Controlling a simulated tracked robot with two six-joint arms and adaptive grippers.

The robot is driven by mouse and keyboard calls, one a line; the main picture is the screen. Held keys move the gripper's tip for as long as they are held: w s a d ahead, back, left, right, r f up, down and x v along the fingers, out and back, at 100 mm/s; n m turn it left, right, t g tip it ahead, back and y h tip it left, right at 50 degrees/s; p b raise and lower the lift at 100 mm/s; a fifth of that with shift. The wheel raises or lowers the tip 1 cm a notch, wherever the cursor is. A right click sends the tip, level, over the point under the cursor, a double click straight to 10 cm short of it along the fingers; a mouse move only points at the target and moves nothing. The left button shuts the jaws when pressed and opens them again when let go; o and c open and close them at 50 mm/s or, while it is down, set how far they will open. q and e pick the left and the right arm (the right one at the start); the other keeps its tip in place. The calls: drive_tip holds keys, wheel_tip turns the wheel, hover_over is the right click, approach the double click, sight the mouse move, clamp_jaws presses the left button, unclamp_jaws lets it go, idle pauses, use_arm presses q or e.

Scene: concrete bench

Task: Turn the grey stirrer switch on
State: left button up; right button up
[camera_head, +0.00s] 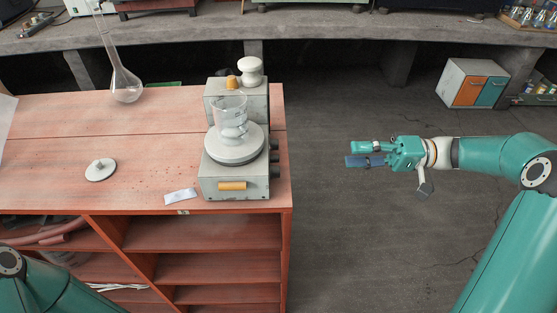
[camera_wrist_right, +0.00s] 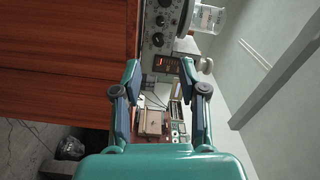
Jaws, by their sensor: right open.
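The grey stirrer (camera_head: 235,183) stands at the right edge of the red bench, with a round plate on top and an orange label on its front. A glass beaker (camera_head: 231,108) stands on the plate. Dark knobs (camera_head: 275,171) stick out of its right side. In the right wrist view a grey panel (camera_wrist_right: 157,40) with round dials and a small red-lit part shows beyond the fingers; I cannot tell which part is the switch. My right gripper (camera_head: 352,155) is open and empty, to the right of the stirrer and apart from it. My left gripper is out of view.
A second grey box (camera_head: 214,104) with a white knob-shaped top stands behind the stirrer. A round-bottomed flask (camera_head: 126,88), a flat grey disc (camera_head: 101,171) and a white slip (camera_head: 180,196) lie or stand on the bench.

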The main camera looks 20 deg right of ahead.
sight(285, 170)
drive_tip(key=p+x, duration=0.1)
drive_tip(key=x, duration=1.4)
drive_tip(key=shift+a+f, duration=0.1)
drive_tip(key=shift+a, duration=0.15)
